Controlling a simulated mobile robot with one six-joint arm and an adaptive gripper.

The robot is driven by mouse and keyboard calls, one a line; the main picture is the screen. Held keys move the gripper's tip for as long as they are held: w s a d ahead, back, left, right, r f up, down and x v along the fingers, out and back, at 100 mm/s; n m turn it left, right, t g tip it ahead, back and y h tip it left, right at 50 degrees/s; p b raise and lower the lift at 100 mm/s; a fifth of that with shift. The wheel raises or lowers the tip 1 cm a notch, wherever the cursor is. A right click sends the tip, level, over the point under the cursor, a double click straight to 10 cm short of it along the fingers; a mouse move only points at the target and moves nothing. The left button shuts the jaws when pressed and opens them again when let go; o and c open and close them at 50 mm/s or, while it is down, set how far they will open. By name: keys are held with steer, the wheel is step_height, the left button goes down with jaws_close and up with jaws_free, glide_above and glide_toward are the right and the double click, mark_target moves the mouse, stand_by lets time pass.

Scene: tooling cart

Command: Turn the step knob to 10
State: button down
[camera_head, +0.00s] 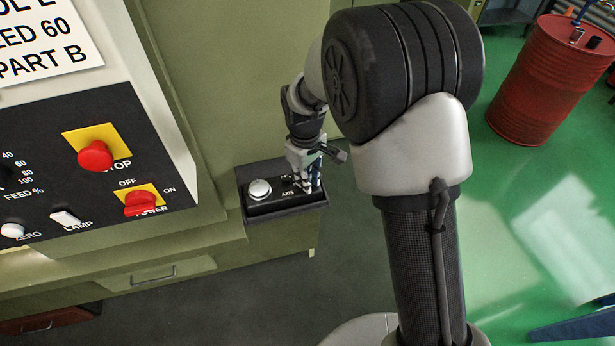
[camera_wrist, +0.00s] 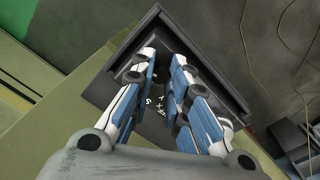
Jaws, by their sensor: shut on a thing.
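A small black control box (camera_head: 268,213) sits on a green ledge, with a round silver knob or button (camera_head: 260,189) on its left part. White lettering that seems to read "AXIS" is on the box beside my gripper (camera_head: 305,182). My gripper points down at the right part of the box, its jaws shut on a knob that its fingers hide. In the wrist view my gripper's blue-padded fingers (camera_wrist: 170,82) stand over the black box (camera_wrist: 125,76). White marks show between them. I cannot read the knob's setting or see its pointer.
A machine panel with a red stop button (camera_head: 95,156), a red power switch (camera_head: 140,203) and a white lamp switch (camera_head: 66,218) is at the left. A drawer handle (camera_head: 152,277) is below. A red drum (camera_head: 548,82) stands on the green floor at the right.

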steer(key=shift+m, duration=1.9)
steer(key=c, duration=1.5)
jaws_free()
steer(key=r, duration=1.2)
steer(key=shift+s+a, duration=0.1)
steer(key=shift+a, duration=0.1)
